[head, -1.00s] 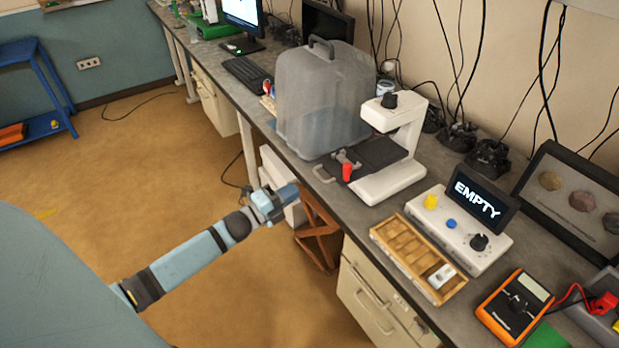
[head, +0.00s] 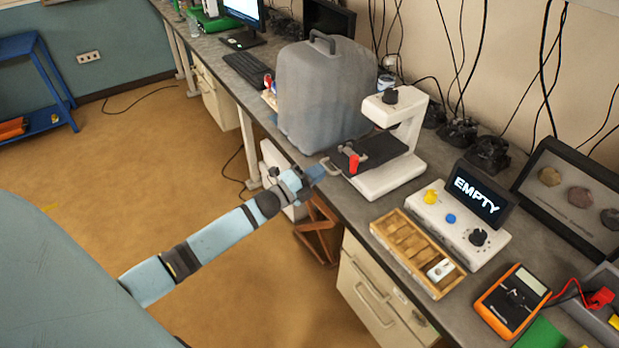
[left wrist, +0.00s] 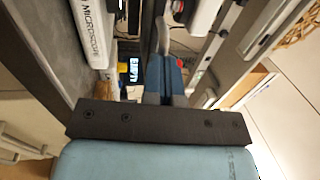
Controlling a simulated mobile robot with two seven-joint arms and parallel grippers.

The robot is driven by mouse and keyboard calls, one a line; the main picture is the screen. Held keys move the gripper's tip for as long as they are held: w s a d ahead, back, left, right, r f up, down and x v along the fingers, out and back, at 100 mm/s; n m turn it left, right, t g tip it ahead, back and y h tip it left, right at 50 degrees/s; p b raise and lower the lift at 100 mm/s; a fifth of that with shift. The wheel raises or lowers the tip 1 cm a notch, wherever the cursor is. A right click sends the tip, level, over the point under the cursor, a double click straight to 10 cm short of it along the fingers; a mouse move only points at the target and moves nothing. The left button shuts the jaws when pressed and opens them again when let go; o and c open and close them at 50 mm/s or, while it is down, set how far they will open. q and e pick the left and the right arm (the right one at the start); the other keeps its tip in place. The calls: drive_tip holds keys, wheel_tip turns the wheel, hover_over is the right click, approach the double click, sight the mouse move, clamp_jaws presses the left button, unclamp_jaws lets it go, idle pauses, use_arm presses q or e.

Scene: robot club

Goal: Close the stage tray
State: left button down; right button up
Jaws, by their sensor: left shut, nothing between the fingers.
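The microscope (head: 390,178) is white and stands on the bench. Its dark stage tray (head: 376,150) sticks out to the left, with a grey loop handle (head: 327,167) at its outer end and a red piece (head: 354,164) at its near side. My left gripper (head: 316,172) is shut and empty, its tip close beside the handle at the bench edge; whether they touch I cannot tell. In the left wrist view the shut blue fingers (left wrist: 165,72) point toward a light grey bar, apparently the handle (left wrist: 163,36). My right gripper is in neither view.
A cloudy grey cover with a handle (head: 322,95) stands just behind the tray's left end. A wooden sample box (head: 418,252) and a console reading EMPTY (head: 450,222) are to the right.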

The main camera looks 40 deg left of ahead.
sight(344, 158)
use_arm(q)
drive_tip(key=b+x, duration=0.1)
drive_tip(key=x, duration=0.2)
drive_tip(key=f+b+x, duration=0.1)
drive_tip(key=x, duration=0.2)
drive_tip(key=b+x, duration=0.1)
drive_tip(key=x, duration=0.2)
drive_tip(key=shift+d+f, duration=0.1)
drive_tip(key=shift+f, duration=0.25)
drive_tip(key=shift+r, duration=0.3)
drive_tip(key=shift+r, duration=0.1)
